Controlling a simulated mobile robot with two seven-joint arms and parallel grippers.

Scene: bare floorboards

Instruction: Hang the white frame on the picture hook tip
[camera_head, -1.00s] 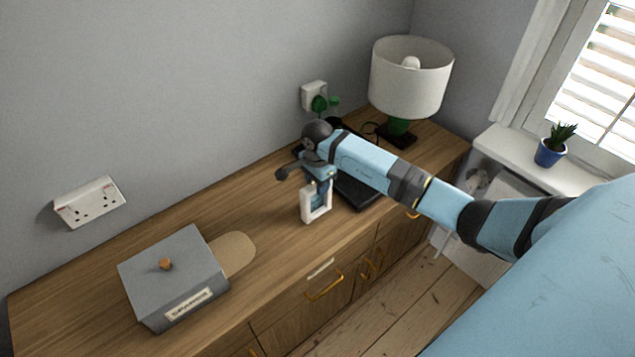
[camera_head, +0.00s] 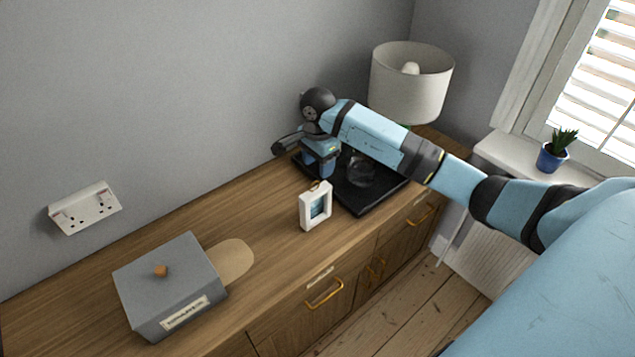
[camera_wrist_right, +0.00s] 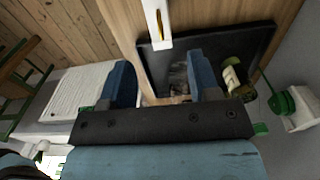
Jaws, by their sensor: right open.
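The small white frame (camera_head: 304,211) stands upright on the wooden cabinet top, with a small gold-coloured piece at its top edge. Its white edge also shows at the top of the right wrist view (camera_wrist_right: 151,12). My right gripper (camera_head: 322,174) is just behind the frame and above the black tray, apart from the frame. In the right wrist view its two blue fingers (camera_wrist_right: 161,78) are spread with nothing held between them. I cannot make out a picture hook in either view. My left gripper is not in view.
A black tray (camera_head: 362,207) with a clear glass item lies behind the frame. A white-shaded lamp (camera_head: 410,85) stands at the back right. A grey lidded box (camera_head: 170,290) and an oval board (camera_head: 234,258) are at left. The wood between board and frame is clear.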

